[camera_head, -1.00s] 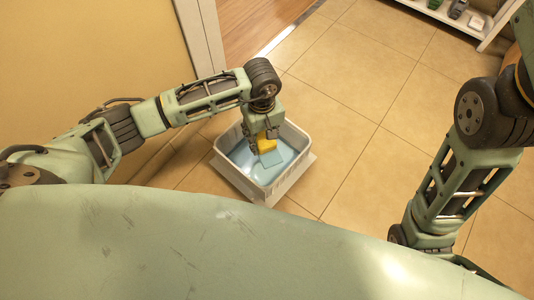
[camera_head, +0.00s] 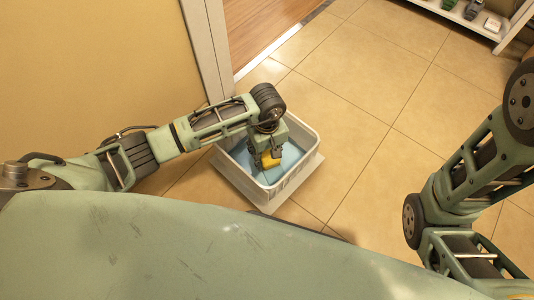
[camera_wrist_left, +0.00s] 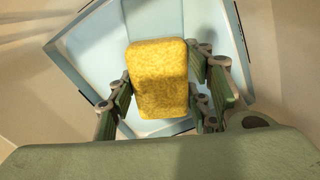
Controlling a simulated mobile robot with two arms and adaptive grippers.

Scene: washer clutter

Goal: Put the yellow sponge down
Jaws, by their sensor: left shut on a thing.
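The yellow sponge (camera_head: 270,160) is between the fingers of my left gripper (camera_head: 264,162), which is shut on it. In the left wrist view the sponge (camera_wrist_left: 158,78) fills the space between the two green fingers (camera_wrist_left: 160,90). It is over the inside of a white basket with a light blue inside (camera_head: 304,150). The basket also shows behind the sponge in the left wrist view (camera_wrist_left: 85,45). I cannot tell whether the sponge touches the basket's bottom. My right arm shows at the right of the head view, but its gripper is out of view.
The basket stands on a tiled floor (camera_head: 350,110) beside a beige wall (camera_head: 90,70) and a white door frame (camera_head: 205,45). A white shelf (camera_head: 490,28) with several small items stands at the top right. The floor between is clear.

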